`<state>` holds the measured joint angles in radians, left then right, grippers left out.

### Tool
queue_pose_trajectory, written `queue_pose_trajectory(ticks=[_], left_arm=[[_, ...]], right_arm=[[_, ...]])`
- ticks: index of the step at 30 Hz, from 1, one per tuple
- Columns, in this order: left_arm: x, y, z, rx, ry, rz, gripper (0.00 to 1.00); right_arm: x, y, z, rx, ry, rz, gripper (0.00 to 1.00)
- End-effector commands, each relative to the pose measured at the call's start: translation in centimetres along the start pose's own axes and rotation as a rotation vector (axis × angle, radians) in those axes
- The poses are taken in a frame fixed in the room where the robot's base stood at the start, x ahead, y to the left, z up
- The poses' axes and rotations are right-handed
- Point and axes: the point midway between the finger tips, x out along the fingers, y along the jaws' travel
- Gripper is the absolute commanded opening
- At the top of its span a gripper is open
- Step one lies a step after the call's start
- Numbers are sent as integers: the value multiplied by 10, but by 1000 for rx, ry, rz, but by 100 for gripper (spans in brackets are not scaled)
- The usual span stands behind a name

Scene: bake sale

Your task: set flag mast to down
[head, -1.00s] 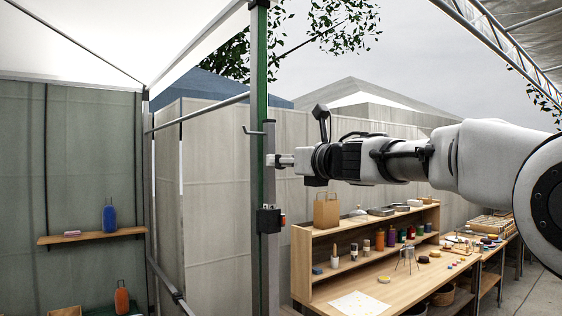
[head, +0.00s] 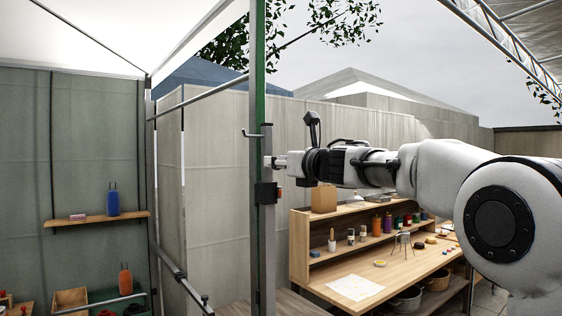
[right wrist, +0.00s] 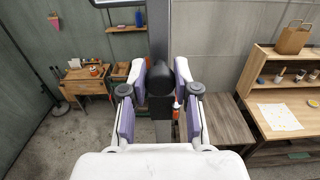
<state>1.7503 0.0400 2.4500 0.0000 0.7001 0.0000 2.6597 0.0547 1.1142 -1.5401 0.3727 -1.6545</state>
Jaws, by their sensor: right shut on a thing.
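The flag mast stands upright in the middle of the head view: a tall post with a green face (head: 259,80) and a shorter grey sliding section (head: 268,143) along it. A small hook (head: 252,134) sticks out to the left near the top of the grey section. A black box (head: 265,194) is fixed lower on the post. My right gripper (head: 279,162) reaches in from the right and is shut on the grey section, above the box. In the right wrist view its fingers (right wrist: 161,88) close around a dark grip (right wrist: 160,82) in front of the post. No flag shows.
A workbench (head: 385,270) with jars and a paper bag (head: 323,199) stands behind and to the right. A wall shelf (head: 97,219) with a blue bottle (head: 113,200) is at left. A metal rail (head: 180,280) slopes left of the mast. A wooden surface (right wrist: 217,122) lies beside the post.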

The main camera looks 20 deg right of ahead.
Motion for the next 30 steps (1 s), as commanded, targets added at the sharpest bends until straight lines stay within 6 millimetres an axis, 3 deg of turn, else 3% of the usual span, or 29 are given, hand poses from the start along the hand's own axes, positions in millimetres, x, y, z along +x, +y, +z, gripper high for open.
queue_pose_trajectory(ticks=[1,2,3,4,14,24,30], left_arm=[[0,0,0,0,0,0,56],[0,0,0,0,0,0,56],[0,0,0,0,0,0,56],[0,0,0,0,0,0,56],[0,0,0,0,0,0,56],[0,0,0,0,0,0,56],[0,0,0,0,0,0,56]], right_arm=[[2,1,-7,1,11,2,0],[2,1,-7,1,12,2,37],[2,1,-8,1,12,2,51],[2,1,-7,1,11,2,55],[-3,0,-3,2,6,1,55],[-60,1,-6,3,11,3,55],[-68,1,-8,0,12,3,55]])
